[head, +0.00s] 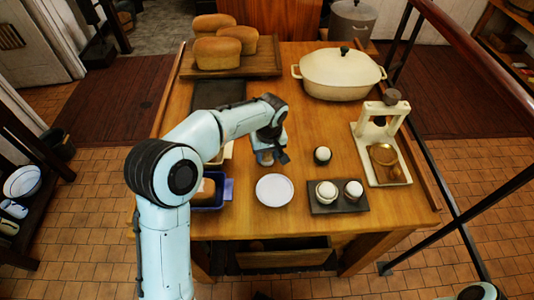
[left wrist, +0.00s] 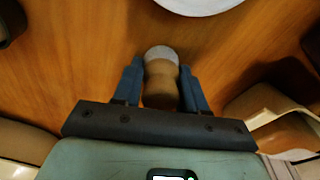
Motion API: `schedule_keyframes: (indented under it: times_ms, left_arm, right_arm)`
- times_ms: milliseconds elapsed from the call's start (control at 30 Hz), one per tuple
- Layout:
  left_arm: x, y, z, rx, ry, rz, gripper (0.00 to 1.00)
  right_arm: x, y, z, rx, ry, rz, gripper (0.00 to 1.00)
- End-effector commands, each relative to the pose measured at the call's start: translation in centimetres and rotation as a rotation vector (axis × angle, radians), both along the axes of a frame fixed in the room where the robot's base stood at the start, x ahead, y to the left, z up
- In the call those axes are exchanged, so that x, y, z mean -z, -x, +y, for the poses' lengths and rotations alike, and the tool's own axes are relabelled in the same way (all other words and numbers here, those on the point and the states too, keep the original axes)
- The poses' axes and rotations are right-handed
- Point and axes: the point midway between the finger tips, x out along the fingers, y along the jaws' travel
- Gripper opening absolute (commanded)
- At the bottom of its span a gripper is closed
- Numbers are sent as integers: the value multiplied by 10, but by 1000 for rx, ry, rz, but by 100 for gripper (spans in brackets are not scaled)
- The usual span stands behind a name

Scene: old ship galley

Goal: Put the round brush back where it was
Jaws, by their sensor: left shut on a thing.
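My left gripper (head: 268,154) is over the middle of the wooden table, just behind a white round plate. In the left wrist view the blue fingers of my left gripper (left wrist: 160,88) are shut on the round brush (left wrist: 160,78), on either side of its tan waisted body. The brush's pale, greyish round end faces away from the palm. In the head view the brush (head: 265,158) shows only as a small tan piece under the gripper. I cannot tell whether it touches the table. My right gripper is out of view.
The white plate (head: 274,190) lies in front of the gripper. A dark tray (head: 338,208) with white-topped round items and a white stand (head: 362,145) are at right. A blue dish (head: 228,190) is at left. A cream pot (head: 340,75) and a bread board (head: 262,71) are behind.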

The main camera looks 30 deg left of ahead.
Motion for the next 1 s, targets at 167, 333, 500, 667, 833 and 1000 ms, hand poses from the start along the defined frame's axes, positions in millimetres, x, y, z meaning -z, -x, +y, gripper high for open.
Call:
schedule_keyframes:
  times_ms: [167,333,500,667,833,1000]
  left_arm:
    - [2,0,0,0,0,0,17]
    - [3,0,0,0,-1,1,67]
    - [3,0,0,0,-1,1,67]
    - [-2,0,0,0,0,0,67]
    - [-26,1,-2,-1,-1,-4,67]
    - [-64,4,-6,1,1,-5,67]
  right_arm:
    - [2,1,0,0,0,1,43]
    - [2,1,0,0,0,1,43]
    - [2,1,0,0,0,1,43]
    - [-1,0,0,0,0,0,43]
    - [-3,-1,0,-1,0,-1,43]
    - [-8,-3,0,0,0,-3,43]
